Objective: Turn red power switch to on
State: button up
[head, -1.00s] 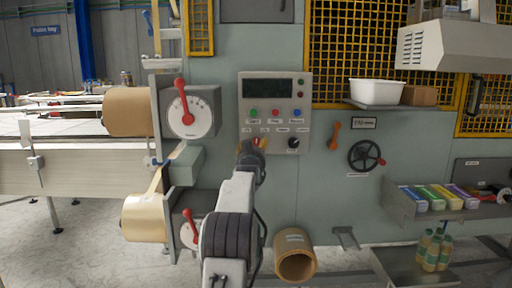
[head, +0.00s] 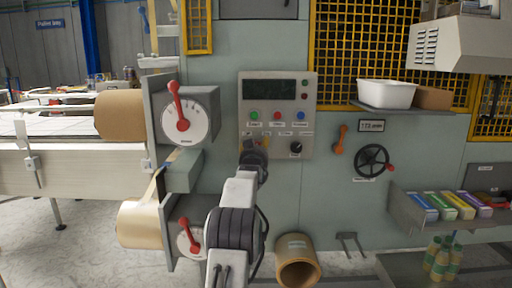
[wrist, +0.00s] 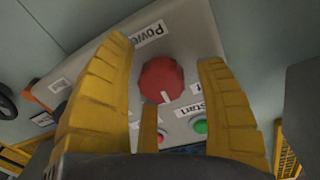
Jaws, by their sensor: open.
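The red power switch (wrist: 161,80) is a round red knob with a white mark pointing down in the wrist view, toward the green button. A label reading "Power" is beside it. My gripper (wrist: 166,62) is open, its yellow fingers spread on either side of the knob. I cannot tell whether any finger touches it. In the head view my gripper (head: 255,148) is in front of the lower left of the control panel (head: 308,86) and hides the switch there.
Beside the switch are a green start button (wrist: 200,127) and a red button (wrist: 160,138). A black knob (head: 295,148) is on the panel's lower right. Red-handled dials (head: 183,118) stand left of my arm. An orange handle (head: 339,138) and black handwheel (head: 371,160) are to the right.

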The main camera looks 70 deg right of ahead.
jog(key=shift+a, duration=0.1)
jog(key=c, duration=1.2)
